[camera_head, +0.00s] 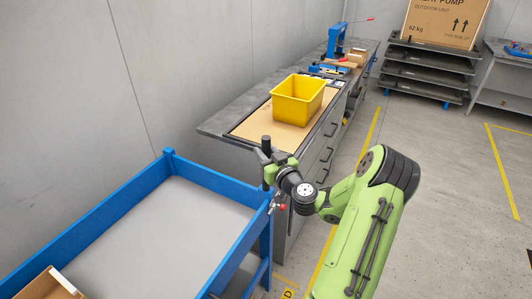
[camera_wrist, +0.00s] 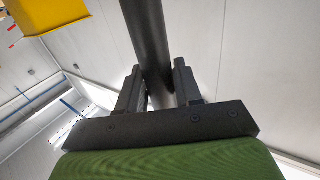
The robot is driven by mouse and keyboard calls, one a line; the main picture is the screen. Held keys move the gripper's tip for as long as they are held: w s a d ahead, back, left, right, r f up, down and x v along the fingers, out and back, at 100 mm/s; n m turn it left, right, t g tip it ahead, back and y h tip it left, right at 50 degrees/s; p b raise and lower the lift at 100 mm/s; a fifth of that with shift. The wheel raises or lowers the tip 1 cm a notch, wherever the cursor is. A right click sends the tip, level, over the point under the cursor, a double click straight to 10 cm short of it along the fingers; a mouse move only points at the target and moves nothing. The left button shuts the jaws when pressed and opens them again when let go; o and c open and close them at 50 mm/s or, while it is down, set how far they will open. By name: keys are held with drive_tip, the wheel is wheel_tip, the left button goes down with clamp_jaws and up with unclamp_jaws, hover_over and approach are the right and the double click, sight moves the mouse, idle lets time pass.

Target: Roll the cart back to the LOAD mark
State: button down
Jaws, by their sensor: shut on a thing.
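The blue-framed cart (camera_head: 237,243) with a flat grey bed (camera_head: 165,225) stands at the lower left in the head view. My gripper (camera_head: 268,160) is at its right corner, shut on a dark upright round bar (camera_head: 266,144). In the wrist view, the bar (camera_wrist: 146,35) runs between the two fingers of my gripper (camera_wrist: 158,85). Where the bar joins the cart is hidden. A yellow floor label (camera_head: 288,294) at the bottom edge shows the letter D; the rest of it is cut off or hidden.
A grey workbench (camera_head: 215,129) with drawers runs along the wall just beyond the cart, carrying a yellow bin (camera_head: 298,99) and a blue press (camera_head: 337,40). An open cardboard box (camera_head: 48,285) lies on the cart's near end. The floor at right is clear, with yellow lines (camera_head: 503,170).

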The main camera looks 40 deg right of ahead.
drive_tip(key=w+d, duration=0.2)
drive_tip(key=d, duration=0.5)
drive_tip(key=shift+w+b, duration=0.25)
drive_tip(key=shift+b, duration=0.2)
drive_tip(key=c, duration=1.2)
unclamp_jaws()
drive_tip(key=shift+s+a, duration=0.15)
drive_tip(key=shift+a, duration=0.1)
drive_tip(key=shift+o, duration=1.6)
drive_tip(key=shift+d, duration=0.1)
drive_tip(key=b+v, duration=0.4)
drive_tip(key=v, duration=1.1)
drive_tip(key=shift+s, duration=0.3)
